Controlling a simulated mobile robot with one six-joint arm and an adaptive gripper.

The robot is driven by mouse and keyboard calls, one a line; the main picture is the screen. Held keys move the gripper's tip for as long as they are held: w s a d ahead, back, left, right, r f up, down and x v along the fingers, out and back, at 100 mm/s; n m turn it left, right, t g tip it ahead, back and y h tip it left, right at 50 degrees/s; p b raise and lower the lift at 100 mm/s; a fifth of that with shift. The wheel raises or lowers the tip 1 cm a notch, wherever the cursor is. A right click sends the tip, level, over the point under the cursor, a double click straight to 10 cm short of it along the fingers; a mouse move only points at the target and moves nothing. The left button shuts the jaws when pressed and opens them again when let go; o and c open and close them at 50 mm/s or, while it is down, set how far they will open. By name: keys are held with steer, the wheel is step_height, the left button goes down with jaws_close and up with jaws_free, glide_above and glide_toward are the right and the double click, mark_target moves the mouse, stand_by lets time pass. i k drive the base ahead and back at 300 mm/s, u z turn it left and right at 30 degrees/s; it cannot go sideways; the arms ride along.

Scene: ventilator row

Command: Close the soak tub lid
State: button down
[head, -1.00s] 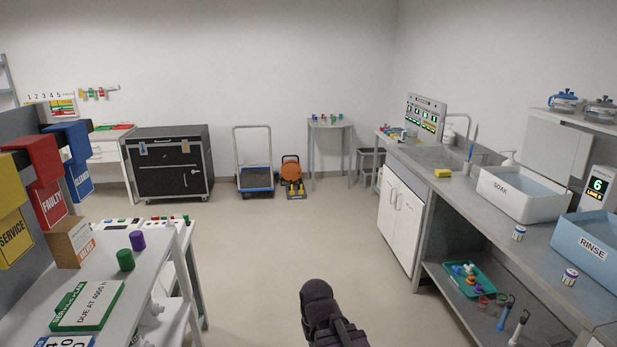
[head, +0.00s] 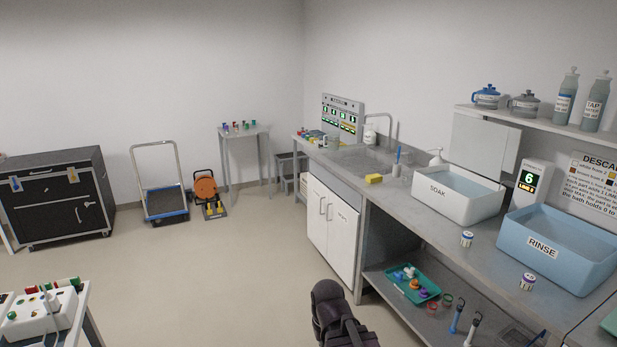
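The white soak tub (head: 466,206), labelled SOAK, stands on the grey counter at the right. Its inside shows bluish, and its top is uncovered. A pale flat panel (head: 482,146), which looks like its lid, stands raised at the tub's back edge, below the wall shelf. The dark end of my arm with my gripper (head: 340,318) shows at the bottom centre, over the floor, left of the counter and well apart from the tub. Its fingers cannot be made out, and nothing is seen held.
Small labelled jars (head: 467,239) sit at the counter's front. A teal tray (head: 413,284) lies on the lower shelf.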

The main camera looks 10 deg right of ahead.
mark_target(483, 148)
steer(key=z, duration=0.75)
steer(key=i, duration=1.05)
steer(key=z, duration=0.55)
